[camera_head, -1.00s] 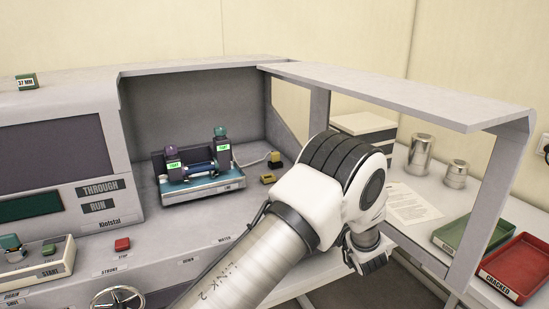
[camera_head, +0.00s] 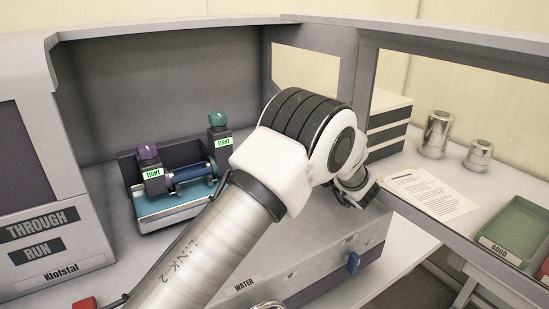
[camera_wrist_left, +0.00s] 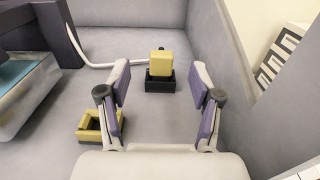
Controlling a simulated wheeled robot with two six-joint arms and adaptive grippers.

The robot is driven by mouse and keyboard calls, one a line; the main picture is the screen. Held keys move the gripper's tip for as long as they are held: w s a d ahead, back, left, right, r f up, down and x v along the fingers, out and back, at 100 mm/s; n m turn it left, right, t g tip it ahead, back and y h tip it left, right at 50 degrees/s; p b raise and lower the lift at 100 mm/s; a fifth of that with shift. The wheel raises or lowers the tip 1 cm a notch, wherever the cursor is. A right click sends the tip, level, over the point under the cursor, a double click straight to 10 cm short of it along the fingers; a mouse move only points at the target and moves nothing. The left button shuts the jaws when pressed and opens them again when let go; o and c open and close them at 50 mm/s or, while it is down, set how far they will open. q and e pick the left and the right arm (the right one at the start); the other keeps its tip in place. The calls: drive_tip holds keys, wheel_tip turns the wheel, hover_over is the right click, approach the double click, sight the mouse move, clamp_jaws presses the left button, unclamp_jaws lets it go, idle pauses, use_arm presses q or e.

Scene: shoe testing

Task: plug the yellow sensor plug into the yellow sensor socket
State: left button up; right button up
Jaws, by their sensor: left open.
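In the left wrist view, the yellow sensor plug (camera_wrist_left: 161,64) is a yellow block with a white cable at its left, upright on a black base (camera_wrist_left: 160,86). A yellow open-topped frame (camera_wrist_left: 88,138), apparently the yellow sensor socket, lies nearer and to the left, beside my left finger and partly hidden by it. My left gripper (camera_wrist_left: 160,75) is open and empty; its fingers point toward the plug, one on each side in the picture, and I cannot tell the distance. In the head view my arm hides the plug and the frame. My right gripper is not in view.
A test fixture (camera_head: 178,207) with a blue tray and two "TIGHT" clamps stands left of my arm. The bay wall (camera_wrist_left: 208,30) rises close on the right. Past the opening are a paper (camera_head: 432,193), metal cylinders (camera_head: 436,135) and a green tray (camera_head: 520,228).

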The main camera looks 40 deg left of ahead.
use_arm(q)
drive_tip(key=shift+d+f+b, duration=0.1)
drive_tip(key=shift+f+b, duration=0.35)
drive_tip(key=shift+f, duration=0.25)
drive_tip(key=p+x, duration=0.1)
drive_tip(key=x, duration=0.1)
drive_tip(key=p+x, duration=0.2)
drive_tip(key=x, duration=0.1)
drive_tip(key=p+x, duration=0.1)
drive_tip(key=x, duration=0.1)
drive_tip(key=shift+w+a+r+p, duration=0.25)
drive_tip(key=shift+r+p, duration=0.05)
drive_tip(key=shift+p, duration=0.05)
drive_tip(key=shift+w+a+f, duration=0.1)
drive_tip(key=shift+a+f, duration=0.1)
drive_tip(key=shift+a, duration=0.05)
clamp_jaws()
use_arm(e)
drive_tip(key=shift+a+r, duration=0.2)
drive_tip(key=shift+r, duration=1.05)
